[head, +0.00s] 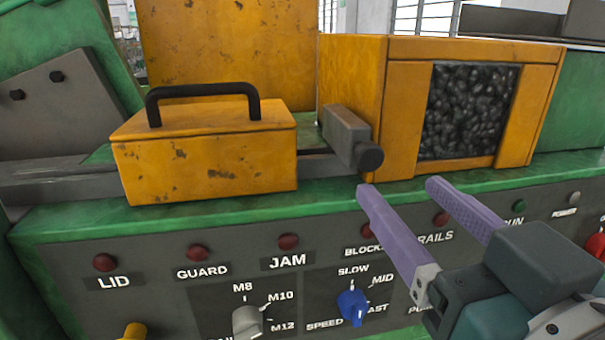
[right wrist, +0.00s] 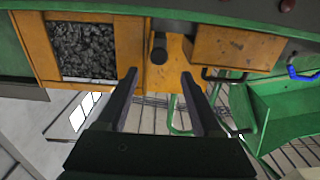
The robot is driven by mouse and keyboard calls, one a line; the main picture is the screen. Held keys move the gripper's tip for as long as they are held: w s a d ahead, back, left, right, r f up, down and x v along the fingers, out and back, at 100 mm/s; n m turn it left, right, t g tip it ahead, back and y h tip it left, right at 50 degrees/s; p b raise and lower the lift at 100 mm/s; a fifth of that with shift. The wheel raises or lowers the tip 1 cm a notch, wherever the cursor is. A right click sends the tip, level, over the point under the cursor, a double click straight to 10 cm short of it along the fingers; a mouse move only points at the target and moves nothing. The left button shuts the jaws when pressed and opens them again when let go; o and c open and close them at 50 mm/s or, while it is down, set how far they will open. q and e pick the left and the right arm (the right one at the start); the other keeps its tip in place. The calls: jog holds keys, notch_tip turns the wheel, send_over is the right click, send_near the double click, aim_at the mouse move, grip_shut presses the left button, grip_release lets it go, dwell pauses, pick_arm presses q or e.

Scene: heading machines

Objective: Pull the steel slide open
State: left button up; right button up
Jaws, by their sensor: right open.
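The steel slide (head: 345,134) is a grey block with a dark round knob (head: 369,159) on its front end. It sits between the yellow box with a black handle and the yellow hopper. In the right wrist view the knob (right wrist: 158,48) shows ahead, in line with the gap between the fingers. My right gripper (head: 397,187) is open and empty, its two purple fingers spread in front of and a little below the knob, apart from it. It also shows in the right wrist view (right wrist: 159,74). My left gripper is not in view.
The yellow box (head: 210,160) with its black handle (head: 200,89) stands left of the slide. The yellow hopper (head: 353,75) with dark pieces (head: 470,105) is on the right. Below runs a control panel (head: 150,255) with red lamps, a grey selector (head: 248,321) and a blue knob (head: 352,306).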

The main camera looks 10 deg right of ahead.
aim_at(372, 157)
jog(key=w+p, duration=0.1)
jog(key=w, duration=0.8)
jog(key=shift+w, duration=0.3)
jog(key=shift+a, duration=0.1)
grip_shut()
dwell(1.0)
